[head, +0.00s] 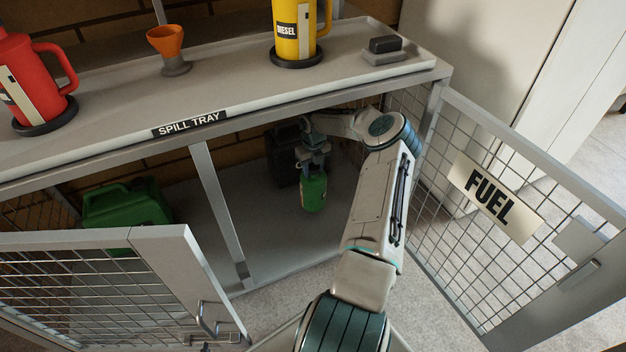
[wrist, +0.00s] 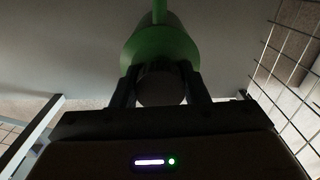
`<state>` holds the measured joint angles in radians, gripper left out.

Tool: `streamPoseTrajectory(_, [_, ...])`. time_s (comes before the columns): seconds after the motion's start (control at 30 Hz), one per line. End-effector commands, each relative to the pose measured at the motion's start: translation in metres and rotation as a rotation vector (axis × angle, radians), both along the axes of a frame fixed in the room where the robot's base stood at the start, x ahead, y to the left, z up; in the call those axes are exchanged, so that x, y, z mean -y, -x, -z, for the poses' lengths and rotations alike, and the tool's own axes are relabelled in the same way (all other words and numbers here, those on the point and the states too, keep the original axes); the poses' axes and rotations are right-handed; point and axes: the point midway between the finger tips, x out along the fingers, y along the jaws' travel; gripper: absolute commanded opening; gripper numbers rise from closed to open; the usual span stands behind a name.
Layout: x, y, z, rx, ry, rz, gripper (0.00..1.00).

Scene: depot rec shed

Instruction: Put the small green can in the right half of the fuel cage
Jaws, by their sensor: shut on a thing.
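The small green can (head: 314,191) is upright inside the right half of the fuel cage (head: 213,205), to the right of the middle post. My gripper (head: 313,164) is shut on the can's top from above. In the wrist view my gripper (wrist: 160,88) has its fingers on either side of the can's neck, and the green can (wrist: 160,48) is beyond them. I cannot tell whether the can's base touches the cage floor.
A dark can (head: 283,157) stands behind the green can. A larger green jerrycan (head: 126,205) is in the left half. The right door (head: 492,197), marked FUEL, is swung open, and the left door (head: 115,262) also stands open. The spill tray (head: 225,85) above holds red and yellow cans and an orange funnel.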

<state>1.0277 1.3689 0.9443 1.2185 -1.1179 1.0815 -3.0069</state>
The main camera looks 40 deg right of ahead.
Motion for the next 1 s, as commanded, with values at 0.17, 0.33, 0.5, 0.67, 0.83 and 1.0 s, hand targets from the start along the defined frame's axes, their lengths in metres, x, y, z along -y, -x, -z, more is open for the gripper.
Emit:
streamPoseTrajectory(0.17, [-0.001,-0.001,0.014,0.0,0.0,0.0,0.0])
streamPoseTrajectory(0.33, [-0.001,-0.002,0.038,0.002,0.001,0.0,0.0])
streamPoseTrajectory(0.5, [-0.001,-0.002,0.039,0.002,0.001,-0.001,0.0])
streamPoseTrajectory(0.67, [-0.001,-0.002,0.041,0.002,0.001,-0.001,0.0])
streamPoseTrajectory(0.83, [-0.001,-0.001,0.043,0.0,0.0,-0.001,0.62])
streamPoseTrajectory(1.0, [-0.001,-0.001,0.043,0.0,0.0,-0.001,0.62])
